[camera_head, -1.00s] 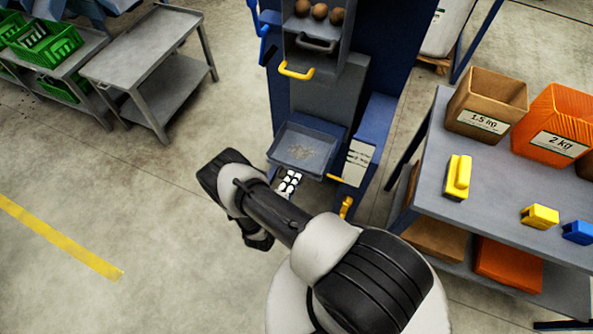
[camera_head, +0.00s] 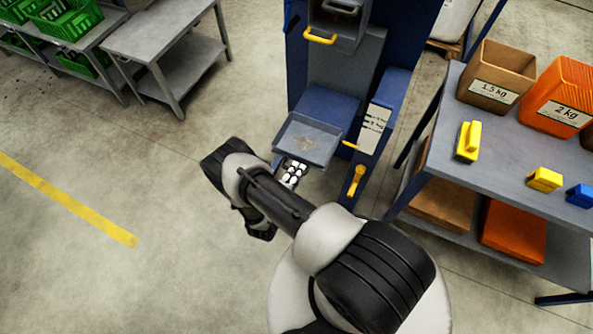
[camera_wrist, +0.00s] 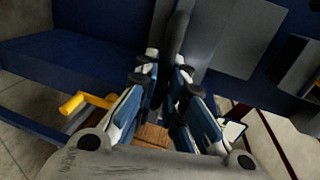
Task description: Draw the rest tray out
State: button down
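The rest tray (camera_head: 308,143) is a shallow grey tray with some brown bits on its floor, low at the front of the blue machine (camera_head: 298,75). It stands well out from the machine, with a blue surface (camera_head: 332,106) bare behind it. My gripper (camera_head: 294,174) is at the tray's front edge. In the wrist view, my gripper's fingers (camera_wrist: 167,75) close in on a dark bar (camera_wrist: 180,35), which looks like the tray's handle. The exact contact is hidden.
A yellow lever (camera_head: 357,180) stands right of the tray; a yellow handle (camera_head: 320,37) is higher up. A grey table (camera_head: 450,140) with boxes is at the right. A grey cart (camera_head: 160,30) stands at upper left. The floor at left is clear.

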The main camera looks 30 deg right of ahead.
jog(key=c, duration=1.9)
grip_release()
jog(key=shift+s+a, duration=0.2)
jog(key=shift+a, duration=0.05)
jog(key=shift+o, duration=1.1)
jog(key=shift+w+d, duration=0.1)
jog(key=v, duration=1.2)
